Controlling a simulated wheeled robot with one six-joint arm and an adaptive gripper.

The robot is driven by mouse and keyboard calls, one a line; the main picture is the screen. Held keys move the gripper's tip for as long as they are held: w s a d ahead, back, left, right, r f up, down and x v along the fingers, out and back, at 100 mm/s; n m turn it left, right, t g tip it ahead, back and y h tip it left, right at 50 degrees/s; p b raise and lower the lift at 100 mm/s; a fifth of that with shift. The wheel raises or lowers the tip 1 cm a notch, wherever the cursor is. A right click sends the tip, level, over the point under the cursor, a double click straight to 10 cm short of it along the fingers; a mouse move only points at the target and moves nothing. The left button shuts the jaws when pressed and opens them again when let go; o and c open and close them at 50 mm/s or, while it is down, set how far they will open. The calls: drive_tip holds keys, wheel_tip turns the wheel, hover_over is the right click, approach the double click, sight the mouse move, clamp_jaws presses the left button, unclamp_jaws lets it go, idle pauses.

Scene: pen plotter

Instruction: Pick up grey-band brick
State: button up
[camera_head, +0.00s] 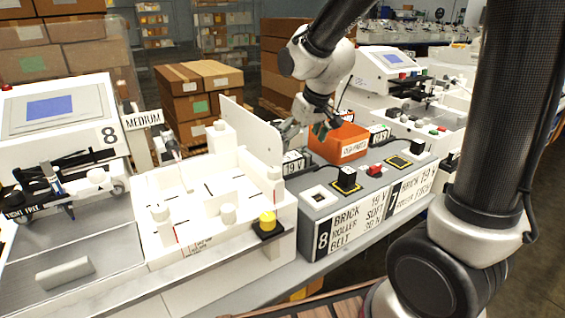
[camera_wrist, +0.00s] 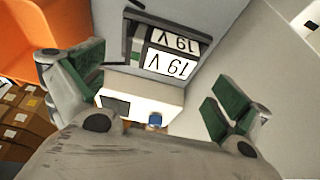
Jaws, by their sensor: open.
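My gripper (camera_head: 312,128) is open, above the back of the grey station, beside the orange bin. In the wrist view my gripper (camera_wrist: 152,92) has its green-padded fingers wide apart with nothing held. A dark brick with a white "19 V" label (camera_head: 296,164) stands just below and left of the gripper in the head view. In the wrist view a dark brick with "19 V" labels (camera_wrist: 168,66) shows upside down, ahead of the fingers and apart from them. Another "19 V" brick (camera_head: 379,135) stands farther right. I cannot make out a grey band on either.
An orange bin (camera_head: 342,143) stands right by my gripper. A small black block (camera_head: 346,179) sits on a yellow-edged pad at the station front. A white machine with an upright panel (camera_head: 250,133) is close on the left.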

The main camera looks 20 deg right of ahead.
sight(293, 155)
drive_tip(key=x, duration=0.7)
drive_tip(key=shift+w+a+f, duration=0.2)
drive_tip(key=shift+w, duration=0.05)
drive_tip(key=c, duration=0.9)
